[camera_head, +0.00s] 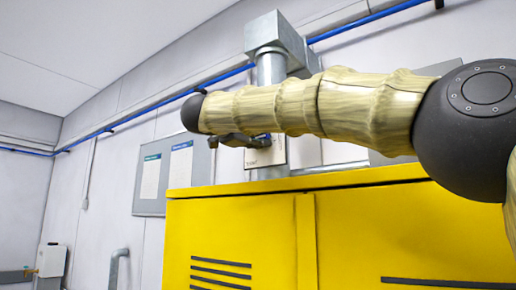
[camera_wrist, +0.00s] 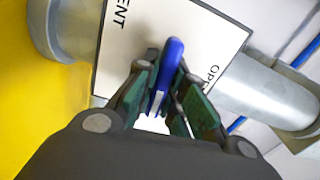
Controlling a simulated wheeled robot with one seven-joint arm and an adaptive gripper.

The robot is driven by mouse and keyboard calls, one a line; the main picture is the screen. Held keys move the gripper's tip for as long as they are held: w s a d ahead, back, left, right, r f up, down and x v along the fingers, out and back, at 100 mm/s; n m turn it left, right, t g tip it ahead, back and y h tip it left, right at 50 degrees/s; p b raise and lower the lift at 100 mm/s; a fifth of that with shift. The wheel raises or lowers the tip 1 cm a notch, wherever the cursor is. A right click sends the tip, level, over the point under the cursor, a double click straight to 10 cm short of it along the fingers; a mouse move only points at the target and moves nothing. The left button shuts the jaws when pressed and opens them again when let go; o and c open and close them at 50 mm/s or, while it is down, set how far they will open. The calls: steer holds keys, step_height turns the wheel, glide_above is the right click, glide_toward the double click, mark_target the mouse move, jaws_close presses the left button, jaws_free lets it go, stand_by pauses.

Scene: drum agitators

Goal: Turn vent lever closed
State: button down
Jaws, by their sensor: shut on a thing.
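The blue vent lever (camera_wrist: 169,62) shows in the wrist view, standing out in front of a white label plate (camera_wrist: 200,35) with partly visible lettering, "ENT" and "OP". My gripper (camera_wrist: 162,98) has its green-padded fingers on both sides of the lever and is shut on it. In the head view my gripper (camera_head: 232,141) is dark and small beneath the end of my arm, beside the vent pipe (camera_head: 271,70). The white plate (camera_head: 266,155) also shows there, partly covered. My arm and gripper hide most of the lever in the head view.
The yellow cabinet (camera_head: 235,235) stands below the pipe. A grey board with papers (camera_head: 166,175) hangs on the wall to the left. A blue pipe (camera_head: 150,103) runs along the wall. A grey bent pipe (camera_head: 118,262) stands at the lower left.

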steer(key=shift+f+m+b, duration=0.2)
steer(key=shift+m+b, duration=0.15)
steer(key=shift+m, duration=0.25)
steer(key=c, duration=1.8)
jaws_free()
steer(key=shift+s, duration=0.1)
steer(key=o, duration=0.3)
steer(key=shift+s+r, duration=0.15)
steer(key=shift+s, duration=0.05)
steer(key=shift+w, duration=0.1)
steer(key=shift+v, duration=6.1)
